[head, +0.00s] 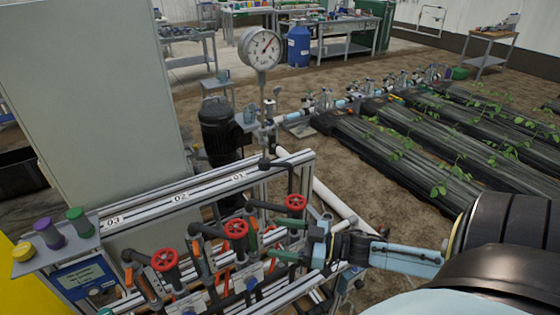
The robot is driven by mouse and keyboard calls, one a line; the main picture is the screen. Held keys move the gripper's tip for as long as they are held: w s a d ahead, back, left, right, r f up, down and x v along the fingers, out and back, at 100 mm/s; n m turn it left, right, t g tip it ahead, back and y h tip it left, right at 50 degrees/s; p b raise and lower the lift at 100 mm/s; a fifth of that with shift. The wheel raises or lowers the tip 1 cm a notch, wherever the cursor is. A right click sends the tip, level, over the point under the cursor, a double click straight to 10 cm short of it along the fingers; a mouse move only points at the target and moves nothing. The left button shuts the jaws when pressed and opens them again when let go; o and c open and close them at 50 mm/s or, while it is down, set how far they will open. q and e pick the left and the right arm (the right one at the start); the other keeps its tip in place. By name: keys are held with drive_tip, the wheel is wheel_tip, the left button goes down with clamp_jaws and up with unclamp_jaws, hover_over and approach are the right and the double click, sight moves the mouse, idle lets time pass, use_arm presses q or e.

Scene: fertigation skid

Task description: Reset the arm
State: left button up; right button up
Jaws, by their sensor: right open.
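My right arm comes in from the lower right, and its gripper (293,243) is at the right end of the fertigation skid (205,190). The jaws are open. They are close to the rightmost red handwheel (295,202), below and in front of it; I cannot tell whether they touch any valve part. Two more red handwheels, the middle one (236,229) and the left one (165,260), sit along the skid. My left gripper is not in view.
A pressure gauge (260,48) stands upright on a pipe behind the skid. A small control panel (84,278) and coloured bottles (80,222) are at the left end. A tall grey cabinet (100,100) blocks the left. Planted beds (410,150) lie at right.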

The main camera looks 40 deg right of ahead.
drive_tip(key=shift+a, duration=0.1)
drive_tip(key=s+a+f+m+g+h, duration=0.1)
drive_tip(key=a+f+m+g+h, duration=0.25)
drive_tip(key=a+h, duration=0.4)
drive_tip(key=s+a+r+m+g+h, duration=0.1)
drive_tip(key=s+a+g, duration=0.25)
drive_tip(key=s, duration=0.35)
drive_tip(key=s+a+g+h, duration=0.1)
drive_tip(key=s+a+g, duration=0.2)
drive_tip(key=s+g, duration=0.3)
drive_tip(key=s+f, duration=0.3)
drive_tip(key=f, duration=2.2)
drive_tip(key=s+d+f+g, duration=0.1)
drive_tip(key=s+d+f, duration=0.2)
drive_tip(key=s+f, duration=1.1)
drive_tip(key=shift+s+d+f+b, duration=0.2)
drive_tip(key=shift+s+b, duration=0.1)
drive_tip(key=shift+s, duration=0.95)
